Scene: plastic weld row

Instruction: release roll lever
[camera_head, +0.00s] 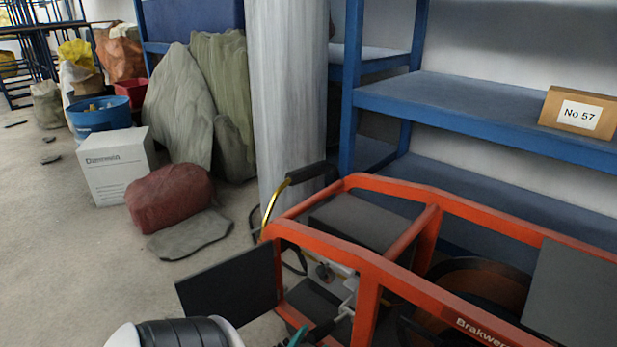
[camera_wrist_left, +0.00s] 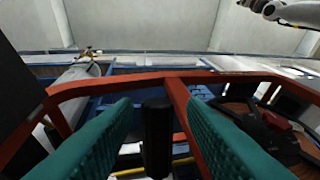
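The welding machine has an orange frame (camera_head: 369,262) and stands at the lower right of the head view. A lever with a brass-coloured rod and a black grip (camera_head: 308,173) rises at its far left corner. My left gripper (camera_head: 297,337) barely shows at the bottom edge of the head view, as a bit of teal finger. In the left wrist view its two teal fingers (camera_wrist_left: 158,103) are spread apart. A black cylindrical grip (camera_wrist_left: 157,140) shows in the gap, with clear space on both sides. I cannot tell its depth relative to the fingertips. My right gripper is not seen.
A dark panel (camera_head: 230,288) juts out left of the frame. Blue shelving (camera_head: 450,98) with a box marked No 57 (camera_head: 579,113) stands behind. A grey column (camera_head: 288,90), red sack (camera_head: 170,197) and white carton (camera_head: 116,165) are beyond.

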